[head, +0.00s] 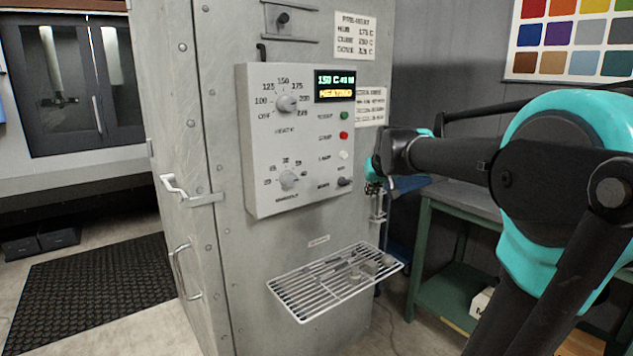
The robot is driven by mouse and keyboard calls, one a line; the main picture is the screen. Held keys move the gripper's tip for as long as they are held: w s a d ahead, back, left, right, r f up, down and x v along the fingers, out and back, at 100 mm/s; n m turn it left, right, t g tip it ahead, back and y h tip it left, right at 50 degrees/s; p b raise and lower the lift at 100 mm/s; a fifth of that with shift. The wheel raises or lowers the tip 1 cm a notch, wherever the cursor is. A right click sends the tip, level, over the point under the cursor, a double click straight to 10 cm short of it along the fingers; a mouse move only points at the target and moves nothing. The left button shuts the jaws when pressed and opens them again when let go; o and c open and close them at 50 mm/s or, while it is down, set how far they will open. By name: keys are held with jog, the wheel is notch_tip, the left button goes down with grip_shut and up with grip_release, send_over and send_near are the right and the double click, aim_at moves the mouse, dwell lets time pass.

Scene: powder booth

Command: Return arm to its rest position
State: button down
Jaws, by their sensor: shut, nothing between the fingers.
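My arm (455,160) reaches in from the right edge, with dark links and teal joints. Its far end is beside the right side of the grey control box (262,180). My gripper (374,188) shows small and dark below the teal wrist, in front of the cabinet's right edge. It is shut and empty, and I see no contact with the box. The box has two dials, coloured buttons and a lit display (335,86) that reads about 150 C and "HEATING".
A wire rack (310,292) juts from the cabinet (215,250) below the box, with small grey parts on it. Door handles (180,270) stick out at left. A green-framed bench (425,250) stands behind my arm. A black mat (90,290) lies on the left floor.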

jog(key=s+d+f+g, duration=0.2)
jog(key=s+f+g, duration=0.2)
jog(key=s+f, duration=2.4)
jog(key=shift+s+f+m+h, duration=0.3)
jog(key=shift+s+m, duration=0.1)
jog(key=shift+s, duration=0.2)
jog(key=shift+r, duration=0.1)
